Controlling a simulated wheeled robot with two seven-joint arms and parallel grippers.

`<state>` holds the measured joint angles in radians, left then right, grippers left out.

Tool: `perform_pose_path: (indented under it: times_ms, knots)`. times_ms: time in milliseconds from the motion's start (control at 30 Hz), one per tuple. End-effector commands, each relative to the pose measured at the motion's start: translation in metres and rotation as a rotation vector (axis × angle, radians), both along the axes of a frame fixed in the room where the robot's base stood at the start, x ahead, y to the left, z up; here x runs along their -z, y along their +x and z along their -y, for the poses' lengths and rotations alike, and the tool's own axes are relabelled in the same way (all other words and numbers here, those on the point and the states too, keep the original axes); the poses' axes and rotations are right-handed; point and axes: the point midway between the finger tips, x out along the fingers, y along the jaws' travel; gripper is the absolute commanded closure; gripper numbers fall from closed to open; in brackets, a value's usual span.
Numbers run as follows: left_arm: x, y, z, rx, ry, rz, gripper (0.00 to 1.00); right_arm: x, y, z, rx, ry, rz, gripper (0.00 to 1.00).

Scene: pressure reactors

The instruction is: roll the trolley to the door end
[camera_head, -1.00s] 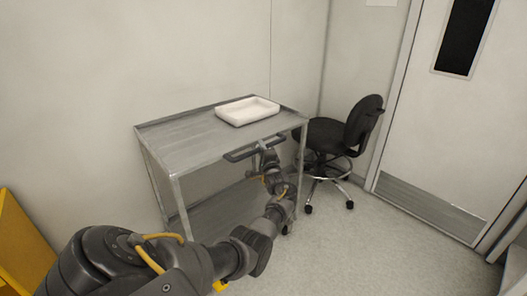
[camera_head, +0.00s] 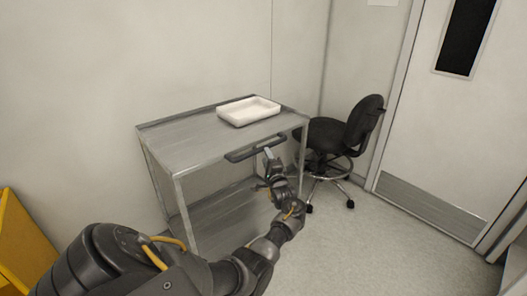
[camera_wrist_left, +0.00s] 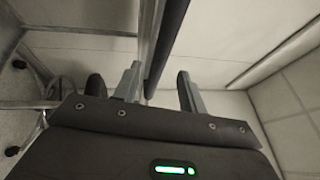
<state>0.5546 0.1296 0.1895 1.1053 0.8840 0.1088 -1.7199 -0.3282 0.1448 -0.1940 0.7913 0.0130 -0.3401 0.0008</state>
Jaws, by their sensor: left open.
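The grey metal trolley (camera_head: 185,142) stands against the wall, with an upper and a lower shelf. Its dark handle (camera_head: 240,154) runs along the side facing me. My left gripper (camera_head: 268,155) is at the handle's right part. In the left wrist view, the left gripper's fingers (camera_wrist_left: 158,88) are apart, and the dark handle bar (camera_wrist_left: 167,40) shows in the gap between them. I cannot tell whether the bar lies within the jaws or just beyond the tips. The door (camera_head: 445,130) is at the right. My right gripper is not in view.
A white tray (camera_head: 232,117) lies on the trolley's top shelf. A black wheeled chair (camera_head: 330,137) stands close to the trolley's right end, between it and the door. A yellow object (camera_head: 22,245) is at the lower left. Floor at the right front is clear.

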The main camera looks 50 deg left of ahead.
Motion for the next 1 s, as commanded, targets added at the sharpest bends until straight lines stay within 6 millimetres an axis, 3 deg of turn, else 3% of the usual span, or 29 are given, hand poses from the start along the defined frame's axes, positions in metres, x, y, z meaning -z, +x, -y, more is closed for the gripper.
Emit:
perform_pose_path:
  times_ms: [100, 300, 1000]
  knots:
    - [0.004, -0.009, 0.02, 0.002, -0.001, -0.001, 0.59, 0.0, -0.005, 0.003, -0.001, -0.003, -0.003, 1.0]
    - [0.008, -0.018, 0.039, 0.001, 0.0, 0.0, 0.59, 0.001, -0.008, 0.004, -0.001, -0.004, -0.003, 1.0]
    - [0.009, -0.02, 0.042, 0.002, -0.005, 0.011, 0.59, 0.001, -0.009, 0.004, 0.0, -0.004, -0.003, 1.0]
